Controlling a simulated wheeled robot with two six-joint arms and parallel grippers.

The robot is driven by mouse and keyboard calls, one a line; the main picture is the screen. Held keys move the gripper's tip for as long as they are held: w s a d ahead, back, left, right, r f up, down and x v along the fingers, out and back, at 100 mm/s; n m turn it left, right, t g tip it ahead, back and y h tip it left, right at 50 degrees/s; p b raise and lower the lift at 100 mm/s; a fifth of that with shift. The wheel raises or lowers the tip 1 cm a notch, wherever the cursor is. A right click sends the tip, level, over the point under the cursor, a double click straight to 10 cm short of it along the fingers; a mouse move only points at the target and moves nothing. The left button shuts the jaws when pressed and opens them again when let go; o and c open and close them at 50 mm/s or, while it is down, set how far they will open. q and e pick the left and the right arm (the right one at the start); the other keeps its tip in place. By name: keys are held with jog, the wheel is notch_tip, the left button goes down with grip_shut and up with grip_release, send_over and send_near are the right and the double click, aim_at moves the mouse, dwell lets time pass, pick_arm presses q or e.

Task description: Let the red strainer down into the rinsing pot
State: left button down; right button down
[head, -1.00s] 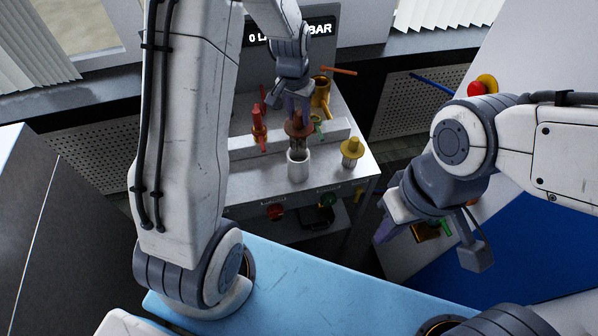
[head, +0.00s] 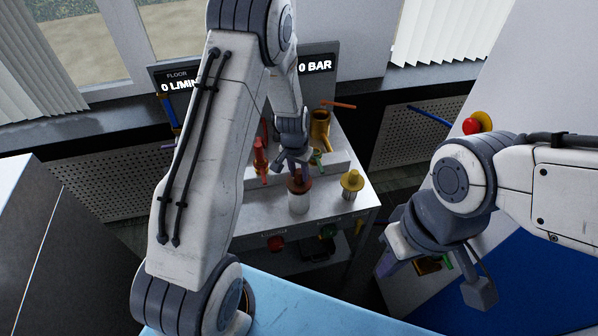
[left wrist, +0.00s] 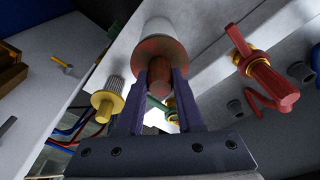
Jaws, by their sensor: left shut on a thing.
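The red strainer (head: 299,184) sits at the mouth of the white rinsing pot (head: 299,204) on the metal bench. Its wide flange covers the pot's opening and its mesh body is hidden inside. My left gripper (head: 296,169) is above it, shut on its upright knob. In the left wrist view, the purple fingers of my left gripper (left wrist: 160,92) grip the red strainer's knob (left wrist: 158,68), with the white pot (left wrist: 172,28) beyond the flange. I cannot tell if the flange touches the rim. My right gripper (head: 436,272) is open and empty, off to the right.
A yellow strainer (head: 351,184) stands on the bench right of the pot. A red valve (head: 261,157) and a brass vessel (head: 320,123) are behind. A blue surface (head: 285,300) lies in front. A red button (head: 471,126) is at the right.

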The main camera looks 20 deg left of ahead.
aim_at(297, 185)
pick_arm(q)
jog(key=shift+f, duration=0.15)
jog(key=c, duration=0.5)
grip_release()
jog(key=shift+c, duration=0.2)
jog(key=shift+r, duration=0.2)
notch_tip(297, 185, up, 11)
jog(key=s+b, duration=0.1)
jog(key=s, duration=0.1)
jog(key=s+d+r+m, duration=0.1)
jog(key=s+d+r, duration=0.25)
jog(key=d, duration=0.25)
jog(key=s+d+r+m, duration=0.1)
jog(key=s+d, duration=0.2)
jog(key=s, duration=0.5)
jog(key=s+d+r+m+g, duration=0.1)
jog(key=s+d+r+m, duration=0.1)
jog(key=s, duration=0.6)
jog(key=s+d+r+m, duration=0.1)
jog(key=s+d, duration=0.3)
jog(key=s, duration=0.4)
jog(key=shift+d+r+m+g+h, duration=0.3)
jog(key=shift+d+r+g+h, duration=0.1)
jog(key=shift+r, duration=0.3)
